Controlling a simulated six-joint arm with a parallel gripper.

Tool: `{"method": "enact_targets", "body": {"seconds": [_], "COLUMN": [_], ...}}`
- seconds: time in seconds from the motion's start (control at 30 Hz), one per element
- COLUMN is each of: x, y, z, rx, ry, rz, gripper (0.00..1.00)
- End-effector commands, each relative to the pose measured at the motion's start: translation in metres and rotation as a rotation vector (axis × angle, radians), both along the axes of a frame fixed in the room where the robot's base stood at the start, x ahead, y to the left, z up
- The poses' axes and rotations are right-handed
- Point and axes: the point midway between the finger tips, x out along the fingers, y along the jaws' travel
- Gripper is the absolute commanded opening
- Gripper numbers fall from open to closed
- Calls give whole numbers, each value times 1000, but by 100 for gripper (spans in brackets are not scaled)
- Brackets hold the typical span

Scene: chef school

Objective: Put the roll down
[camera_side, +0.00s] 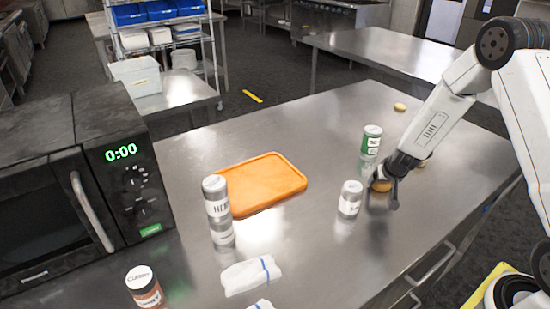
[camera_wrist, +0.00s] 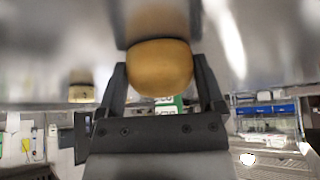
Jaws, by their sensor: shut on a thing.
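The roll (camera_side: 381,185) is a small round golden-brown bun at the right part of the steel table in the side view. My gripper (camera_side: 388,188) is low over the table and shut on the roll. In the wrist view the roll (camera_wrist: 160,68) sits between the two dark fingers of my gripper (camera_wrist: 162,85). The roll is at or just above the table top; I cannot tell if it touches. The gripper hides part of it in the side view.
A white-labelled shaker (camera_side: 350,199) and a green shaker (camera_side: 371,140) stand close by. Other rolls (camera_side: 400,107) lie further back. An orange tray (camera_side: 262,184), a tall shaker (camera_side: 217,198), a cloth (camera_side: 250,275) and a microwave (camera_side: 75,185) are to the left.

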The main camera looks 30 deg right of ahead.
Motion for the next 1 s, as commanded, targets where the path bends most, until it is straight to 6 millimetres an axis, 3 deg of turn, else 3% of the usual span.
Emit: {"method": "enact_targets", "body": {"seconds": [0.03,0.07,0.53,1.0], "x": [0,0,0,-16], "y": [0,0,0,11], "z": [-1,0,4,38], "rx": [0,0,1,0], "ry": [0,0,-2,-2], "rz": [-1,-1,-3,-2], "gripper": [93,100,100,100]}}
